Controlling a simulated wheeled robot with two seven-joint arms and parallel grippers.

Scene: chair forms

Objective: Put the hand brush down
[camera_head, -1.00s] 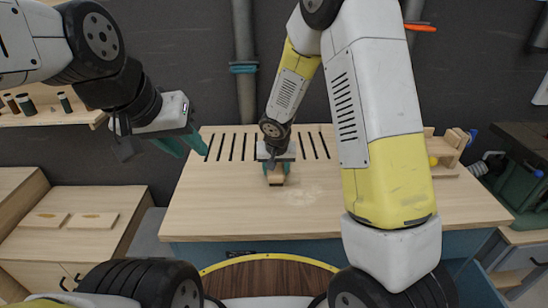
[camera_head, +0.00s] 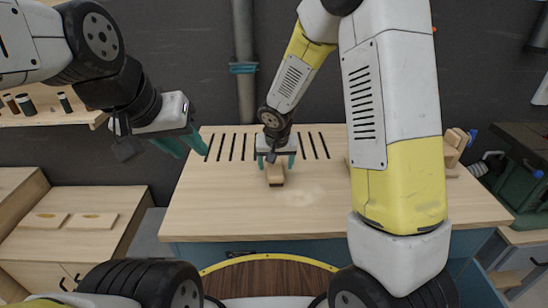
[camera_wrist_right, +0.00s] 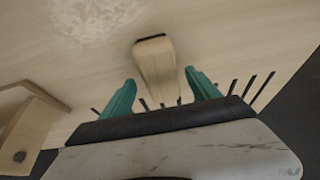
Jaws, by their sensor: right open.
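The hand brush (camera_head: 275,176) lies on the wooden workbench (camera_head: 225,215), near its slotted back part. Its pale wooden handle with a dark end also shows in the right wrist view (camera_wrist_right: 155,64). My right gripper (camera_head: 276,164) is open over the brush, with one teal finger on each side of the handle. In the right wrist view the fingers (camera_wrist_right: 160,77) stand clear of the handle. The brush's far part is hidden by the gripper. My left gripper (camera_head: 190,146) hangs off the bench's back left corner with nothing visible in it; its finger gap is unclear.
A pale dusty patch (camera_head: 300,194) marks the bench right of the brush. A wooden fixture (camera_head: 453,147) stands at the bench's right, partly behind my right arm. Wooden cabinets (camera_head: 85,235) stand at the left. The bench's front left is clear.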

